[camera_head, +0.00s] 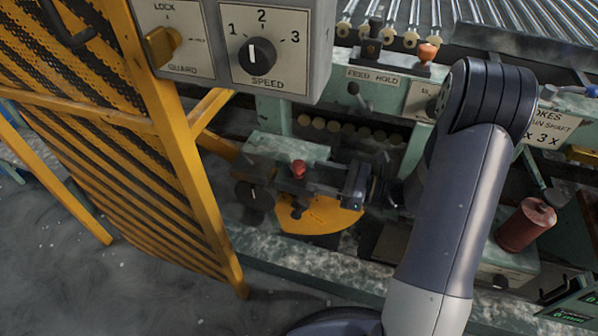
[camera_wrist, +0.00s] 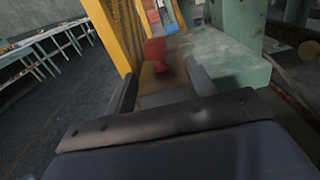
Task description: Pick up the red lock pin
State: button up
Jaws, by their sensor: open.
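The red lock pin (camera_wrist: 155,52) stands upright ahead of my gripper in the wrist view, with a rounded red head and a narrower neck. My gripper (camera_wrist: 164,84) is open, with one dark finger on each side of the view. The pin shows in the gap between them, slightly beyond the fingertips, and nothing is clamped. I cannot tell for certain which of these is the pin.
A yellow mesh guard (camera_head: 190,165) stands close on the left. A grey control box (camera_head: 262,45) with a speed dial hangs above. A reddish-brown spool (camera_head: 526,224) is at the right. Pale green machine casing (camera_wrist: 228,58) lies right of the pin in the wrist view.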

aim_at(299, 171)
jog(key=b+x, duration=0.1)
jog(key=x, duration=0.4)
jog(key=shift+w+a, duration=0.1)
jog(key=shift+a, duration=0.2)
jog(key=shift+c, duration=0.2)
jog(key=c, duration=1)
notch_tip(299, 171, up, 10)
jog(key=p, duration=0.4)
